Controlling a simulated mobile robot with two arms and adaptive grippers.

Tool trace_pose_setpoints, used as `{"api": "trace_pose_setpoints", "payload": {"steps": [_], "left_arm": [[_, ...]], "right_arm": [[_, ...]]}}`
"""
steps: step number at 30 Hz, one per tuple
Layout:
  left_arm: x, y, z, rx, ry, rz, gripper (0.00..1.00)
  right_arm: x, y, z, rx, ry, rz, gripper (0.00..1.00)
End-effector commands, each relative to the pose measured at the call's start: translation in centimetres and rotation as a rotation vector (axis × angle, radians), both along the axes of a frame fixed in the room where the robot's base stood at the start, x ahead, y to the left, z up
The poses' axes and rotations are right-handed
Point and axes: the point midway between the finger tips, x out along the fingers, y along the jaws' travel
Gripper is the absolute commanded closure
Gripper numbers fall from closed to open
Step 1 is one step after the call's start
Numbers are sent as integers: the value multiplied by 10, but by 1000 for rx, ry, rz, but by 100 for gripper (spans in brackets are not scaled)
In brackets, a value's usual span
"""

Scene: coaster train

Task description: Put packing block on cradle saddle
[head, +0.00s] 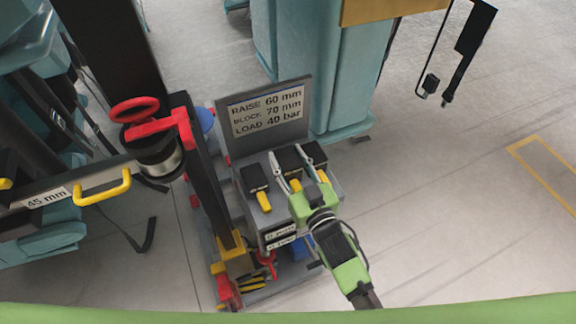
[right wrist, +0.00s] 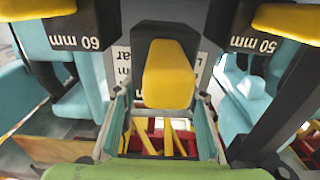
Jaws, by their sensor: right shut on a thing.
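Dark packing blocks with yellow grips stand in a grey rack in the head view: a left one (head: 256,178), a middle one (head: 289,158) and a right one (head: 315,153). My right gripper (head: 291,163) reaches down over the middle block, fingers on both sides, shut on it. In the right wrist view this block's yellow grip (right wrist: 168,75) fills the centre between the fingers; its size label is hidden. Neighbouring blocks there read 60 mm (right wrist: 75,42) and 50 mm (right wrist: 255,45). I cannot make out the cradle saddle for sure. My left gripper is not in view.
A sign (head: 266,110) reads RAISE 60 mm, BLOCK 70 mm, LOAD 40 bar behind the rack. A red handwheel (head: 134,110) and a grey bar marked 45 mm (head: 50,197) stand left. A teal column (head: 345,75) rises behind. Floor at right is clear.

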Motion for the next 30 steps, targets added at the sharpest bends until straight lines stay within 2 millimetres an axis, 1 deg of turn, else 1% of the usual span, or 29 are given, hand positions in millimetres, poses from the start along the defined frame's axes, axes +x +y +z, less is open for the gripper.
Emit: {"api": "trace_pose_setpoints", "payload": {"steps": [3, 6, 15, 18, 19, 21, 30], "left_arm": [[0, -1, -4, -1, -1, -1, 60], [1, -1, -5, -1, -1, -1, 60], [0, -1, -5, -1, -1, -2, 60], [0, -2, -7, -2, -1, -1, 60], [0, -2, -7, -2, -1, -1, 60], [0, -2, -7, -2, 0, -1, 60], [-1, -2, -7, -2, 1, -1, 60]], "right_arm": [[1, 0, -16, 2, -3, -1, 100], [1, 0, -25, 3, -5, 0, 100], [0, 0, -26, 3, -7, 0, 100], [0, 0, -29, 3, -6, 0, 100], [0, 0, -33, -1, 1, -1, 59], [0, 0, -32, -1, 1, -1, 45], [-1, 0, -32, -1, 1, -1, 45]]}}
